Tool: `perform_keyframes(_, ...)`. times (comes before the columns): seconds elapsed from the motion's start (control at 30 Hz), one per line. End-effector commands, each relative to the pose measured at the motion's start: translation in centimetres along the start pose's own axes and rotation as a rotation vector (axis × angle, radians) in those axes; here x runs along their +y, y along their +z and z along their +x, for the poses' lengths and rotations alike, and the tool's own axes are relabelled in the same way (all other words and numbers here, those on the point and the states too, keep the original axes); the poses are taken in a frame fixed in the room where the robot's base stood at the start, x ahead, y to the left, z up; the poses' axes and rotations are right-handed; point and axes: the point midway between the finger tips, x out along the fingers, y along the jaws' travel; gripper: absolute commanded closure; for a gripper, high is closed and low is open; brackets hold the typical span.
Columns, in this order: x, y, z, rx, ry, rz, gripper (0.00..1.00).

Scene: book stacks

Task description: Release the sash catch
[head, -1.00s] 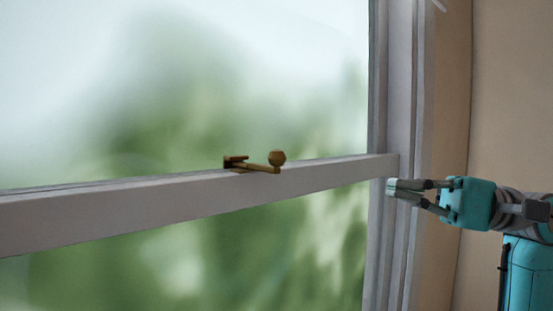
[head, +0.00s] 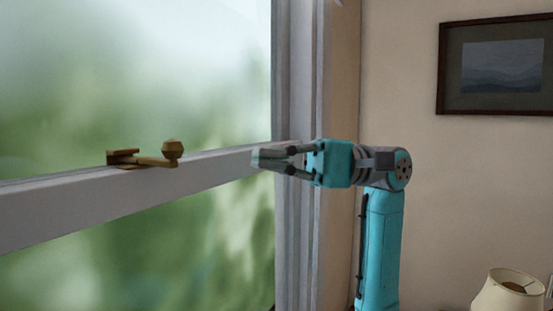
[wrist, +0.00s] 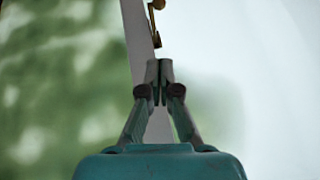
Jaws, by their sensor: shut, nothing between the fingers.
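The brass sash catch (head: 146,160) sits on top of the white meeting rail (head: 70,203), left of centre in the head view. Its arm lies along the rail and ends in a round knob (head: 172,149) toward the right. My gripper (head: 262,158) is to the right of the knob, apart from it, with its fingers pointing left near the rail's right end. The fingers are shut with nothing between them. In the wrist view the catch (wrist: 156,22) shows partly at the top edge, beyond my gripper (wrist: 158,72); the rest of it is cut off.
The window frame's upright (head: 297,90) stands behind my gripper. A beige wall with a framed picture (head: 494,65) is to the right. A lampshade (head: 508,293) shows at the lower right. The space between gripper and knob looks clear.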

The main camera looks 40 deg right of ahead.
Motion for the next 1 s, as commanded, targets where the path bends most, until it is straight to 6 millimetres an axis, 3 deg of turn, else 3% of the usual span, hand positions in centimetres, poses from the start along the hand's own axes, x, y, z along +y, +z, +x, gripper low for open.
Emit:
perform_keyframes(0.33,0.0,0.1,6.6,-0.005,0.001,-0.002,1.0)
perform_keyframes(0.4,0.0,1.0,7.3,-0.001,0.001,-0.005,1.0)
perform_keyframes(0.7,0.0,2.8,9.0,0.0,0.0,-0.001,1.0)
perform_keyframes(1.0,0.0,2.9,9.1,0.0,0.0,-0.001,1.0)
